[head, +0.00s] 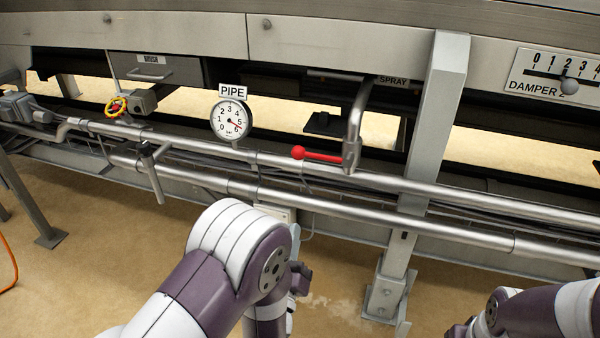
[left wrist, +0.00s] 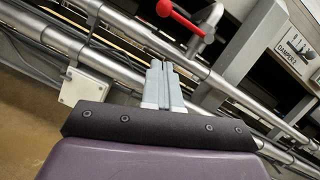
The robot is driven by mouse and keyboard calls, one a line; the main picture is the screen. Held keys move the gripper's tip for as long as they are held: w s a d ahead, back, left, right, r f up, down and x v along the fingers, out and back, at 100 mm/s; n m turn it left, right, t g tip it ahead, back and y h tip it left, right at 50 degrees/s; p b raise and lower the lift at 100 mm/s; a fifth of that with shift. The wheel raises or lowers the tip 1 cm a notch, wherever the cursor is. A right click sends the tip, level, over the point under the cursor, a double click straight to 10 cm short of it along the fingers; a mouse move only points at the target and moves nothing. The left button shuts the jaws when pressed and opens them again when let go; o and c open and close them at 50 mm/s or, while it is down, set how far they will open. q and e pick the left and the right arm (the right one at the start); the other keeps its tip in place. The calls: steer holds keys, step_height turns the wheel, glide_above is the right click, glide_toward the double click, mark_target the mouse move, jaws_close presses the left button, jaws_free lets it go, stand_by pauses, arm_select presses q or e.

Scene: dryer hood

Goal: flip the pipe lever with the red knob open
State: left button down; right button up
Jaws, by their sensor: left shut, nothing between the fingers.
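The pipe lever (head: 322,156) is a red handle ending in a round red knob (head: 298,152). It points left, roughly along the silver pipe, from a valve at the foot of an upright pipe. In the left wrist view the lever (left wrist: 186,21) and knob (left wrist: 164,8) show at the top, beyond the fingertips. My left gripper (left wrist: 161,65) is shut and empty, with a visible gap to the lever. In the head view my left arm largely hides this gripper, low in front of the pipes. My right gripper is out of frame; only part of that arm shows.
The PIPE gauge (head: 231,119) stands left of the lever. A yellow-and-red handwheel (head: 116,107) and a T-handle (head: 152,165) are farther left. A grey post (head: 432,130) stands right of the lever. A lower pipe (head: 330,208) runs in front. Open floor lies below.

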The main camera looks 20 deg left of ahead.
mark_target(298, 152)
arm_select(q)
steer(key=a+r+b+x, duration=0.1)
steer(key=b+x, duration=0.4)
steer(key=x, duration=0.7)
steer(key=shift+r, duration=0.8)
steer(key=shift+a, duration=0.1)
